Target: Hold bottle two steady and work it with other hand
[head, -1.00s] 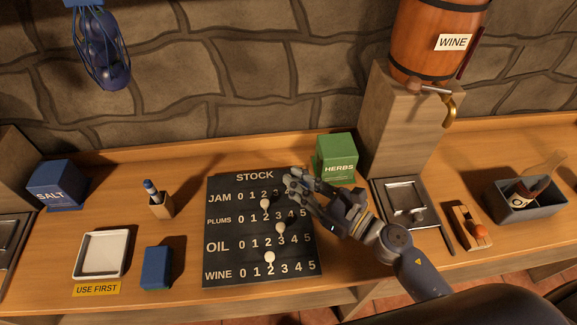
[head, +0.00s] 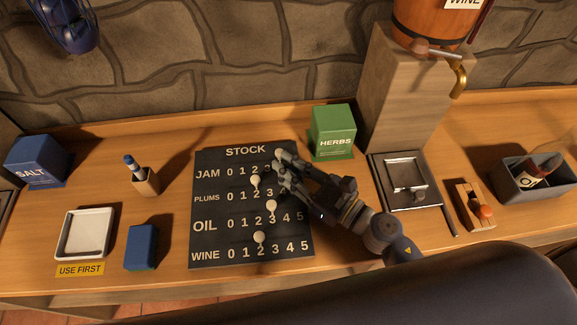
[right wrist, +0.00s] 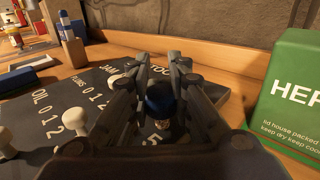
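A bottle with a round pale label (head: 532,178) lies tilted in a grey bin (head: 552,195) at the far right of the head view. I cannot tell whether it is bottle two. My right gripper (head: 279,172) is over the right part of the black stock board (head: 210,222), well left of that bin. Its fingers stand apart. In the right wrist view a dark blue rounded thing (right wrist: 160,99) shows between the fingers; contact with them cannot be told.
A green herbs box (head: 333,132) stands close behind my right gripper. A metal-framed tray (head: 428,192) and a wooden block with an orange knob (head: 472,205) lie to the right. A blue salt box (head: 38,160), pen holder (head: 147,183) and white tray (head: 65,235) are left.

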